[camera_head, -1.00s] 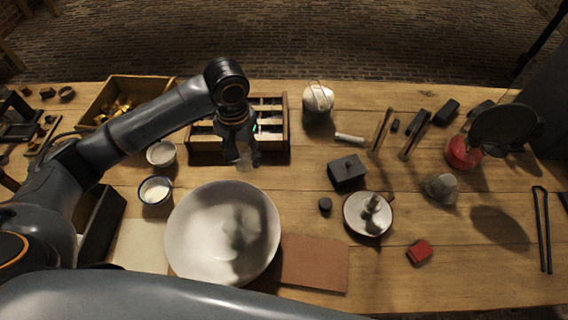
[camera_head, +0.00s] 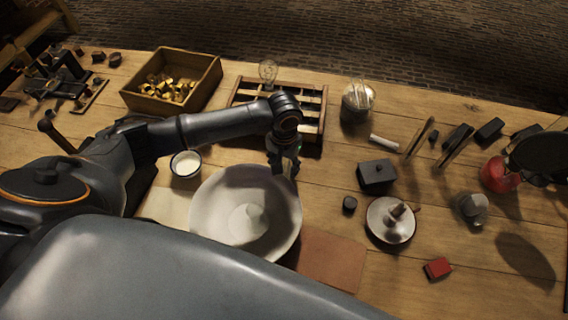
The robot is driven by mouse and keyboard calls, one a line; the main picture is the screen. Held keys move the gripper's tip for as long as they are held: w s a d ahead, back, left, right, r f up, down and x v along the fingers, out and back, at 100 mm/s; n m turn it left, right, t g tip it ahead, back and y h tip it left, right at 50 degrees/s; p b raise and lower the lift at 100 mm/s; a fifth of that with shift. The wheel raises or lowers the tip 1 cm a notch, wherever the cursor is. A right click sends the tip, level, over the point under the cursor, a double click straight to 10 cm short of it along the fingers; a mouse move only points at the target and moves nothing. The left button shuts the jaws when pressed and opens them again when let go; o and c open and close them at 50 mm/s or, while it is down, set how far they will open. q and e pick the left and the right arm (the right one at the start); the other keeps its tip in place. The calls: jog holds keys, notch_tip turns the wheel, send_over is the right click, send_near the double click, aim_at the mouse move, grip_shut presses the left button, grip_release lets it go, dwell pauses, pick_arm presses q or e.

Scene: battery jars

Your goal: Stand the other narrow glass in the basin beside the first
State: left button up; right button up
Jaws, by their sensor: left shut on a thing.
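The wide white basin (camera_head: 212,212) stands at the table's front edge, left of centre. A pale, faint shape (camera_head: 248,222) shows inside it, perhaps the first glass; I cannot make out its outline. My left gripper (camera_head: 283,172) points down over the basin's far right rim. It is shut on the other narrow glass, which is clear and barely visible between the dark fingers. I cannot tell how far the glass is from the rim. My right gripper is not in view.
A slotted wooden rack (camera_head: 313,130) stands behind my left gripper, with a glass bulb (camera_head: 268,72) at its back. A small cup of white stuff (camera_head: 186,164) is close to the basin's left. A brown mat (camera_head: 333,260) lies to its right, a black box (camera_head: 377,175) beyond.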

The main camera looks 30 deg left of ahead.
pick_arm(q)
jog(key=o, duration=1.3)
